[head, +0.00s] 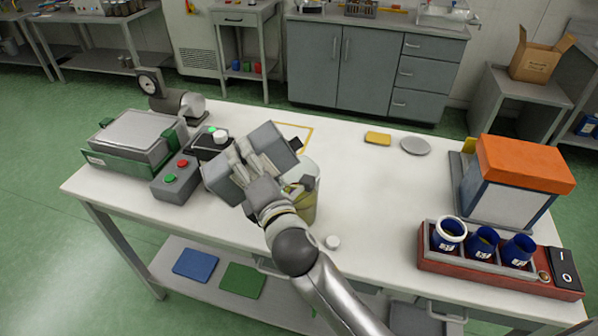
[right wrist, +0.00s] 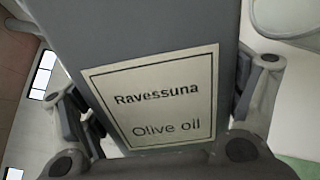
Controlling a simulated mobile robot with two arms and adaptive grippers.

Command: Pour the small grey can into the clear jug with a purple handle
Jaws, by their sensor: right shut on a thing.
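My right gripper (head: 248,168) is shut on the small grey can (head: 268,143), which is tipped well over above the table. In the right wrist view, the can (right wrist: 215,40) fills the middle and bears a label reading "Ravessuna Olive oil" between the fingers. A clear jug (head: 305,203) stands on the table just right of and partly behind my gripper, with yellowish liquid inside. My wrist and the can hide part of it, and I cannot make out its purple handle. I cannot see whether oil is flowing. My left gripper is out of view.
A green-framed scale (head: 130,140), a grey button box (head: 176,180) and a gauge device (head: 170,98) stand at left. A yellow block (head: 378,138) and grey disc (head: 415,146) lie behind. A red rack (head: 480,272) with blue cups and an orange-topped box (head: 520,165) are at right. The table's centre right is clear.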

